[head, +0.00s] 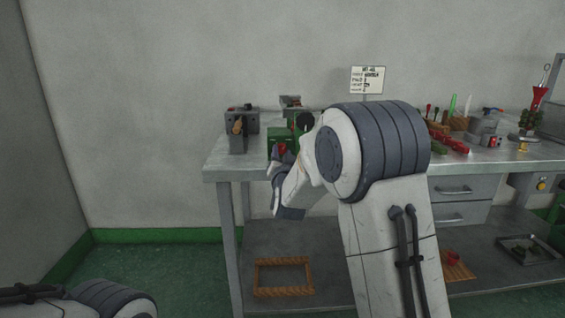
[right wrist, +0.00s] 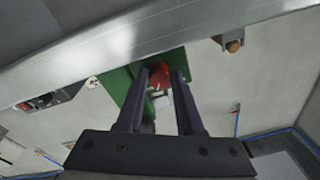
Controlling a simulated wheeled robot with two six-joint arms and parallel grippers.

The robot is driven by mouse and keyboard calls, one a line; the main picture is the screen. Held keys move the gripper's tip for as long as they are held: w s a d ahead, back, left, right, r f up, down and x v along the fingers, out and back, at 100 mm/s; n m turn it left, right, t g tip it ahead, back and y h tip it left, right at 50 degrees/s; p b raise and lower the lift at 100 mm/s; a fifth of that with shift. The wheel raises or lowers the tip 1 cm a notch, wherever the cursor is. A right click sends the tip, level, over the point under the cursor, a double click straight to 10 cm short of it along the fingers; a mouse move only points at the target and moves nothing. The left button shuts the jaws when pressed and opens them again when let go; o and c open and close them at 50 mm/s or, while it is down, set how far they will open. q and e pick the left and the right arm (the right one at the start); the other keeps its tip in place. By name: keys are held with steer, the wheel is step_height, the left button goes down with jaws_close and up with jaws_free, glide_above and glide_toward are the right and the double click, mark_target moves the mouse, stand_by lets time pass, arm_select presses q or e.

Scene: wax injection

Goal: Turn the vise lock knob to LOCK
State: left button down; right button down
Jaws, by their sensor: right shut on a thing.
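The green vise (head: 274,140) stands at the front left part of the workbench, partly hidden behind my right arm. Its red lock knob (head: 282,147) faces the front. In the right wrist view, the red knob (right wrist: 160,76) sits between the fingertips of my right gripper (right wrist: 160,80), with the green vise body (right wrist: 119,88) behind it. My right gripper (head: 276,170) is shut on the knob. The knob's LOCK marking cannot be read. My left gripper is not in view; only part of my left arm shows at the bottom left of the head view.
A grey device (head: 241,131) with a wooden handle stands left of the vise on the workbench (head: 222,163). A sign (head: 369,79) stands at the back. Several tools lie at the right. A wooden frame (head: 283,291) lies on the lower shelf. Floor left of the bench is clear.

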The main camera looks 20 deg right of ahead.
steer(key=shift+f+m+b, duration=0.1)
steer(key=shift+m+b, duration=0.6)
steer(key=shift+m, duration=0.4)
steer(key=c, duration=0.5)
jaws_free()
steer(key=shift+c, duration=0.2)
steer(key=r+v, duration=0.1)
steer(key=v, duration=0.9)
steer(key=shift+s+a+f+p, duration=0.2)
steer(key=shift+s+f+p, duration=0.1)
steer(key=shift+f, duration=0.1)
steer(key=shift+a, duration=0.1)
